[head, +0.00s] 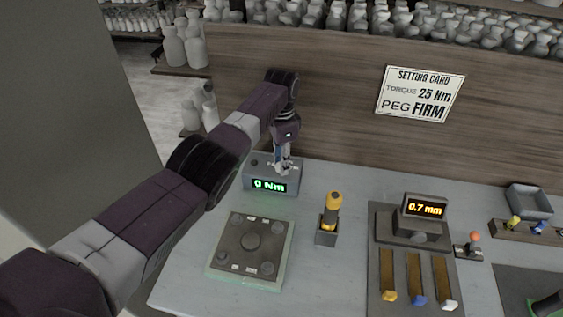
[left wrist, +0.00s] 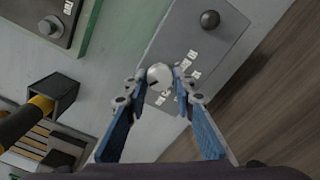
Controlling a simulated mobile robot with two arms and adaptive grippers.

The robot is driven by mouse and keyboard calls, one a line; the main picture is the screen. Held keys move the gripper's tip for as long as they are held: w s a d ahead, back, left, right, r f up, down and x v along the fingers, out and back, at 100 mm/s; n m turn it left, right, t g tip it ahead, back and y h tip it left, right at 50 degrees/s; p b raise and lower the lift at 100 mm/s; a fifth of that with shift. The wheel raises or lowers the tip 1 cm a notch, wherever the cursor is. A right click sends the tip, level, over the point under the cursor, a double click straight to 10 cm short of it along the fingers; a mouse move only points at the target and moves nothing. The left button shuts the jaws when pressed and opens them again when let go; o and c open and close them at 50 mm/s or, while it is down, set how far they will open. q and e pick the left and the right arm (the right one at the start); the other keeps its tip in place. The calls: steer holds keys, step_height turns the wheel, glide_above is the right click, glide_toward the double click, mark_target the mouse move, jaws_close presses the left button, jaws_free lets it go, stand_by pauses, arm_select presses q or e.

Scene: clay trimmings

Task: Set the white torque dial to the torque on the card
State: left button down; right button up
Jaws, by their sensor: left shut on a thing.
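The setting card (head: 420,93) on the wooden back panel reads "TORQUE 25 Nm" and "PEG FIRM". The grey torque unit (head: 258,183) stands at the back left of the bench, and its green display (head: 270,185) reads 0 Nm. My left gripper (head: 282,168) is over the top of this unit. In the left wrist view the white dial (left wrist: 159,75) sits between the blue fingertips (left wrist: 158,82), which are shut on it. A dark mark shows on the dial. My right gripper is not in view.
A dark round knob (left wrist: 210,19) is on the same unit. A square plate (head: 250,262) lies in front. A 0.7 mm display (head: 426,208) and colored-tip tools stand to the right.

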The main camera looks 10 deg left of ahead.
arm_select(q)
steer(key=c, duration=1.8)
jaws_free()
steer(key=shift+w+r, duration=0.15)
steer(key=shift+r, duration=0.05)
steer(key=shift+o, duration=0.9)
steer(key=shift+f, duration=0.1)
step_height(320, 180, up, 12)
